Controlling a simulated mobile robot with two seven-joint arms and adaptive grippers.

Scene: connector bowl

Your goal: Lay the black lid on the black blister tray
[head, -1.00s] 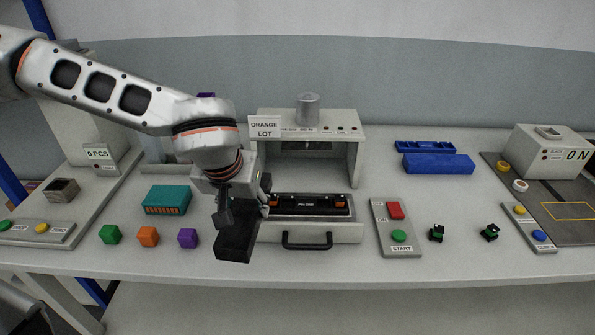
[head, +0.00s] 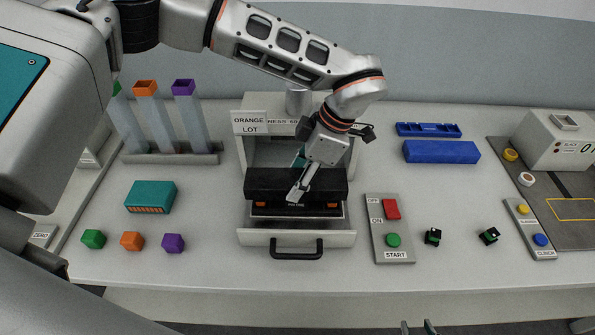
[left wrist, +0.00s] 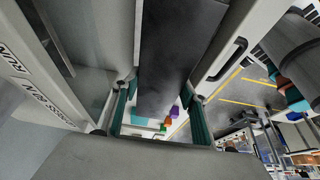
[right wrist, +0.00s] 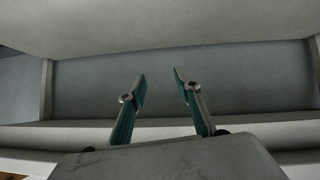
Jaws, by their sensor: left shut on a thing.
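The black lid (head: 270,185) is a long dark bar. My left gripper (head: 302,178) is shut on it near its middle and holds it level over the black blister tray (head: 297,211). The lid also shows between the fingers in the left wrist view (left wrist: 170,55). The tray sits in the pulled-out drawer of the white press; its front strip with orange pieces shows below the lid, the rest is hidden. I cannot tell whether lid and tray touch. My right gripper (right wrist: 160,88) is open and empty; only its tips show at the head view's bottom edge.
The drawer (head: 335,239) has a black handle. A button panel (head: 392,228) stands right of it. A blue bar (head: 440,152) and blue tray (head: 428,130) lie back right. Green, orange and purple cubes (head: 131,241) and a teal box (head: 150,197) are at left.

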